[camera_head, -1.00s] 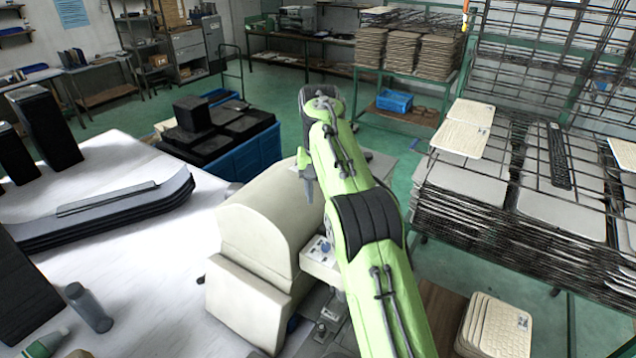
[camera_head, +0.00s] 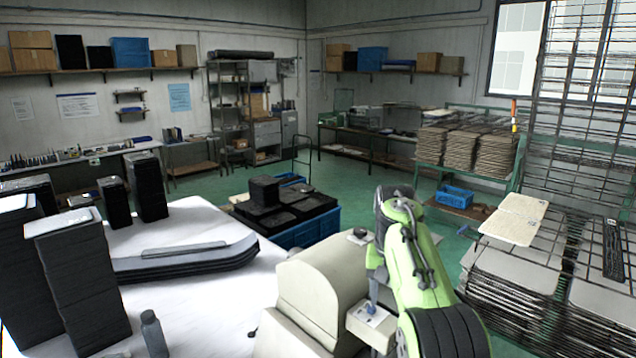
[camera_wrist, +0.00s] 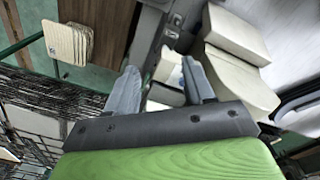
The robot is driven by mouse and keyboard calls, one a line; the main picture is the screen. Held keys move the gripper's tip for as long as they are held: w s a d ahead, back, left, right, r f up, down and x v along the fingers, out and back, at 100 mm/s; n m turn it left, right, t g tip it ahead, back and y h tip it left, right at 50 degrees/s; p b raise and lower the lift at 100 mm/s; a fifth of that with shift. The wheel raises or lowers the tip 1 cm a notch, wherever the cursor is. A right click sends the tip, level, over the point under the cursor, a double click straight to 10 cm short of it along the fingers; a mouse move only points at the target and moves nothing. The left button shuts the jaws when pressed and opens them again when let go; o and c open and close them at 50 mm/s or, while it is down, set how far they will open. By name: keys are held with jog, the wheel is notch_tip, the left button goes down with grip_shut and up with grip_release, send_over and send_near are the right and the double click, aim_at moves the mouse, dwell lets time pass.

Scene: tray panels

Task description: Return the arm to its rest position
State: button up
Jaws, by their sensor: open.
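My green arm (camera_head: 415,265) rises from the bottom right of the head view and bends at its top, beside the cream machine. My gripper (camera_wrist: 161,88) shows in the wrist view with its two grey fingers apart and nothing between them. Past the fingers are parts of the cream machine and the floor. In the head view the fingers are hard to make out beside the arm.
The cream machine (camera_head: 318,297) stands left of my arm. A white table (camera_head: 205,305) with dark stacks is further left. A wire rack (camera_head: 510,262) bearing a cream panel (camera_head: 515,219) is on the right. A panel stack (camera_wrist: 66,42) shows upper left in the wrist view.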

jog(key=s+d+r+n+t+b, duration=0.1)
jog(key=s+b, duration=0.1)
jog(key=s, duration=0.5)
jog(key=s+d+r+t+b, duration=0.1)
jog(key=s+r+t+b, duration=0.15)
jog(key=s, duration=0.45)
jog(key=s+f+t+b, duration=0.1)
jog(key=s+f+b, duration=0.1)
jog(key=s+f, duration=0.4)
jog(key=s+a+f+n+b, duration=0.1)
jog(key=s+f, duration=0.5)
jog(key=s, duration=0.6)
jog(key=shift+s+a+f+n+t+y+b, duration=0.2)
jog(key=shift+s+f+n+t+y+b, duration=0.1)
jog(key=shift+f+t+b, duration=0.1)
jog(key=shift+a+r, duration=0.1)
